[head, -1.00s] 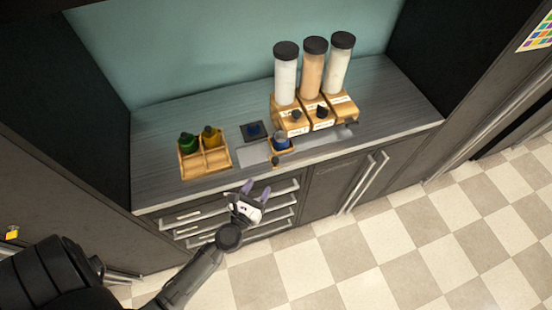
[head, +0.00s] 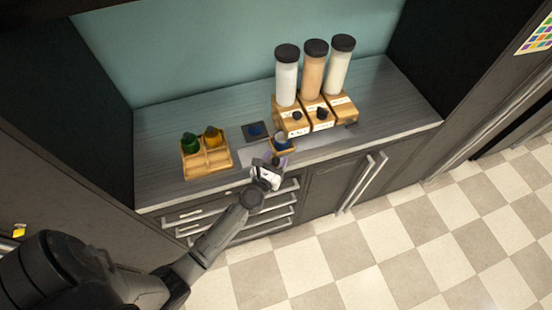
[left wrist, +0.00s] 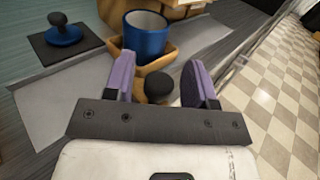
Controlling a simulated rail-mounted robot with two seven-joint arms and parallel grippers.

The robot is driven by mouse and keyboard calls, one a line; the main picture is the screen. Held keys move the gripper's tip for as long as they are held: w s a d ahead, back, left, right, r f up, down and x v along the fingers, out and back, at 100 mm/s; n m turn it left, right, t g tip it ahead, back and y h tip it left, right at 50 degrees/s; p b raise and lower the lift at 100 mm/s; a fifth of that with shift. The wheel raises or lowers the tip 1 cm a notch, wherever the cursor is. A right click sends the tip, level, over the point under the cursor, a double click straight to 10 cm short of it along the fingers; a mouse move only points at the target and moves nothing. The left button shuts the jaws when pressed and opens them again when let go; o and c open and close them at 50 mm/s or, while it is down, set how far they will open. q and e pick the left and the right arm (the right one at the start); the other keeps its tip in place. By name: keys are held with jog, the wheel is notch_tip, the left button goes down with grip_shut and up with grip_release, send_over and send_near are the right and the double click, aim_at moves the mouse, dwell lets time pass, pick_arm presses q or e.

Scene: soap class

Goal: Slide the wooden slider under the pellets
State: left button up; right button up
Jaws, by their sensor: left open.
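The wooden slider (head: 291,150) is a small tray holding a blue cup (head: 281,139) on the grey strip along the counter front. In the left wrist view the slider (left wrist: 158,64) has a black knob (left wrist: 159,86) facing me, and the cup (left wrist: 146,36) looks empty. My left gripper (head: 272,162) is at the counter's front edge; its open purple fingers stand on either side of the knob. Three clear dispensers with black lids stand behind and right of the slider: white (head: 287,77), tan (head: 313,72) and white (head: 339,68). Their labels are unreadable, so I cannot tell which holds pellets.
A wooden tray (head: 207,171) with a green and a yellow bottle stands left. The strip (head: 318,146) runs clear to the right in front of the dispensers. Drawer handles lie below my gripper.

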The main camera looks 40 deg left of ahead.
pick_arm(q)
grip_shut()
dwell(0.5)
